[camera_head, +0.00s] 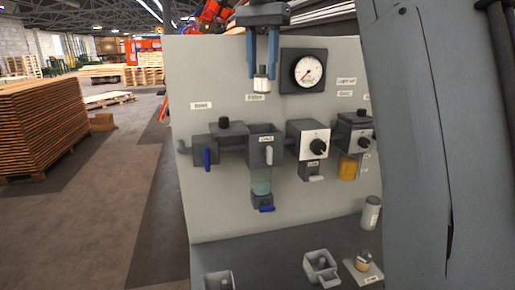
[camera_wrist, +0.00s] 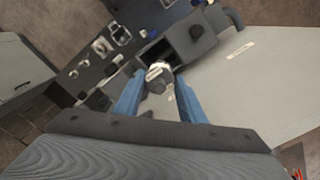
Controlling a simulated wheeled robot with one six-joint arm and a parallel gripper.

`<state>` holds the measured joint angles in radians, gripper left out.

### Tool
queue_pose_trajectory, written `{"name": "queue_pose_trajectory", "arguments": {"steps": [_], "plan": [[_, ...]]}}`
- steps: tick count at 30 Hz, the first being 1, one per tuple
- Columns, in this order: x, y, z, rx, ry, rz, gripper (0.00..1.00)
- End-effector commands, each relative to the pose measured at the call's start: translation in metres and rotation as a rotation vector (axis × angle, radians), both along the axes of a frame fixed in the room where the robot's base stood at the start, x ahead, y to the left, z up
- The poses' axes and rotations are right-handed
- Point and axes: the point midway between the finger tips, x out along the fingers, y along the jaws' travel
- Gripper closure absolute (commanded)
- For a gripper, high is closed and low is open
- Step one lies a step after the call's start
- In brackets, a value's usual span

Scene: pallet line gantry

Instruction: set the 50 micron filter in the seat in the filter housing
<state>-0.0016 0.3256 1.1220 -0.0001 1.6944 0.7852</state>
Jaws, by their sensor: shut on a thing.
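My gripper (camera_head: 262,72) is in front of the upper panel, its two blue fingers pointing down. It is shut on a small white and dark filter (camera_head: 261,87), taken to be the 50 micron filter; its marking is too small to read. The grey filter housing (camera_head: 264,130), a box with an open top, is on the panel below the filter, with a clear gap between them. In the wrist view the filter (camera_wrist: 157,71) is between the fingers (camera_wrist: 160,88), and the housing (camera_wrist: 190,38) shows beyond it. The seat inside the housing is hidden.
A round gauge (camera_head: 303,71) is on the panel right of my gripper. A regulator (camera_head: 308,138) with a black knob stands right of the housing, and a valve block with a blue handle (camera_head: 207,157) left. Loose parts, including a grey cup (camera_head: 320,264), lie on the shelf below.

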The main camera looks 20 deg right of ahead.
Motion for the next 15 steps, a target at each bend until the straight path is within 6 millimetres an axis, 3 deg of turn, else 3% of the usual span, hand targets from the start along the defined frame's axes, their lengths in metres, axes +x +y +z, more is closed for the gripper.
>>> {"name": "queue_pose_trajectory", "arguments": {"steps": [5, 15], "plan": [[-0.001, -0.002, -0.017, 0.0, 0.004, -0.003, 0.9], [-0.002, -0.003, -0.097, 0.0, 0.004, -0.005, 0.9]]}}
